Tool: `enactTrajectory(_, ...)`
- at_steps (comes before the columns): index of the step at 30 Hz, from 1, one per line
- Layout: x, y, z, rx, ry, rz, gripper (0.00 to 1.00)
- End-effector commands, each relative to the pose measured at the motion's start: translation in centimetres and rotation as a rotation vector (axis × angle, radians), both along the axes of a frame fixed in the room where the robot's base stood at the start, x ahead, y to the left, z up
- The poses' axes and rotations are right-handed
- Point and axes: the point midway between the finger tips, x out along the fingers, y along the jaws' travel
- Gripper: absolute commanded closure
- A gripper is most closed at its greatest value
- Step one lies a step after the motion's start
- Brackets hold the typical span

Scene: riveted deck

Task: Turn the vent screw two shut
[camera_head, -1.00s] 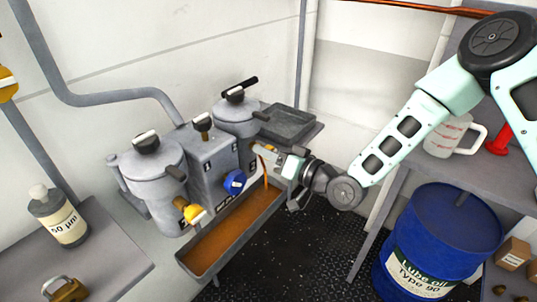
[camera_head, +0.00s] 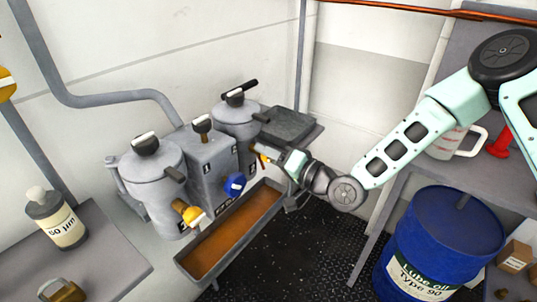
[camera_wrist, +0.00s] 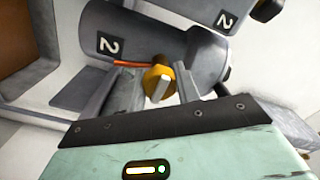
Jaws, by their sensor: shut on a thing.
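Vent screw two is a small yellow-orange knob (camera_wrist: 157,81) on the grey filter housing marked 2 (camera_wrist: 150,45) in the wrist view. In the head view the screw (camera_head: 260,149) shows partly at the front of the rear canister (camera_head: 238,118), the rest hidden by my gripper. My gripper (camera_wrist: 155,90) has its two grey fingers on either side of the knob and is shut on it. In the head view my gripper (camera_head: 270,155) reaches in from the right. A thin orange streak (camera_wrist: 133,64) lies beside the knob in the wrist view.
A long drip tray (camera_head: 180,266) with brown oil runs below the housings. Another yellow screw (camera_head: 190,213) sits on the front canister (camera_head: 150,175), with a blue knob (camera_head: 234,183) between. A blue oil drum (camera_head: 440,240) and a shelf with a jug (camera_head: 443,145) stand right.

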Motion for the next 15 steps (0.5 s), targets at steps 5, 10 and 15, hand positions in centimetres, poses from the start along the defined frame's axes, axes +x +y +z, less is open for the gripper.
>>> enactTrajectory(5, -0.06, -0.04, -0.15, -0.001, 0.005, 0.0, 0.91)
enactTrajectory(10, -0.05, -0.03, -0.12, -0.001, 0.003, 0.001, 0.46)
enactTrajectory(15, -0.02, -0.02, -0.06, 0.0, 0.002, 0.0, 0.46)
